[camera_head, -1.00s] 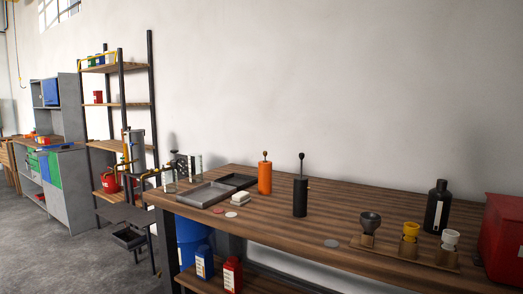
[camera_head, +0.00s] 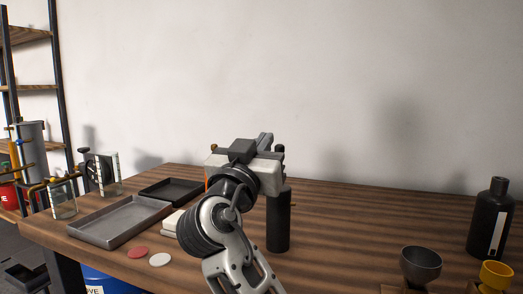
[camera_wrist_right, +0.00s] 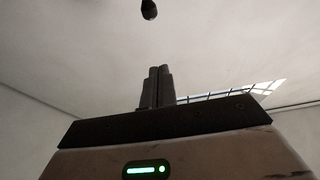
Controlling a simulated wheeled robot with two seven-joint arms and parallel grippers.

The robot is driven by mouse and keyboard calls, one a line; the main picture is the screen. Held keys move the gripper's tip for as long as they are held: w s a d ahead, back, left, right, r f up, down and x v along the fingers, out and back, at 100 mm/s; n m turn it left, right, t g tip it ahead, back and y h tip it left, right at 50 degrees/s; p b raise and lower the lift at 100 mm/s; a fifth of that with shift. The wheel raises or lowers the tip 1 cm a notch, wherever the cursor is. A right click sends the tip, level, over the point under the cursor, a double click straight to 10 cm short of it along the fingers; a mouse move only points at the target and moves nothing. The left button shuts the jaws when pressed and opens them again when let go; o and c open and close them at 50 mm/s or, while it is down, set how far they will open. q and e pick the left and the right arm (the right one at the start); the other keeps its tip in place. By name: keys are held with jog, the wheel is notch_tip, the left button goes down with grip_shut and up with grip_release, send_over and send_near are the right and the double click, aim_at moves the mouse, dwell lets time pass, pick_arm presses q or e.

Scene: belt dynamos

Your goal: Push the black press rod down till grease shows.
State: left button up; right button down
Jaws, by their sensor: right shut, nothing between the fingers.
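The black press (camera_head: 278,222) stands upright on the wooden bench, its upper part behind my right gripper. The dark knob of its rod (camera_head: 280,149) shows just right of the gripper. My right gripper (camera_head: 265,142) is at rod height, with its fingers mostly hidden by its own body. In the right wrist view its fingers (camera_wrist_right: 158,72) are together with nothing between them. A dark knob (camera_wrist_right: 149,9) hangs at the top of that view, apart from the fingers; I cannot tell which press it belongs to. No grease is visible. My left gripper is out of view.
An orange sliver (camera_head: 206,185) shows left of my wrist. A grey tray (camera_head: 112,238), a black tray (camera_head: 196,183), a red disc (camera_head: 138,252) and a white disc (camera_head: 160,260) lie left. A black bottle (camera_head: 490,220) and grey cup (camera_head: 421,264) stand right. Bench between is clear.

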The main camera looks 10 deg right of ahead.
jog(key=p+x, duration=0.2)
jog(key=x, duration=0.5)
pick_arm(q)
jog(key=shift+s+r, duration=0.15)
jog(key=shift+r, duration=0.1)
pick_arm(e)
jog(key=shift+w+d+f, duration=0.15)
jog(key=shift+w+f, duration=0.05)
jog(key=shift+f, duration=0.7)
jog(key=shift+w+d+f, duration=0.2)
jog(key=shift+f, duration=0.7)
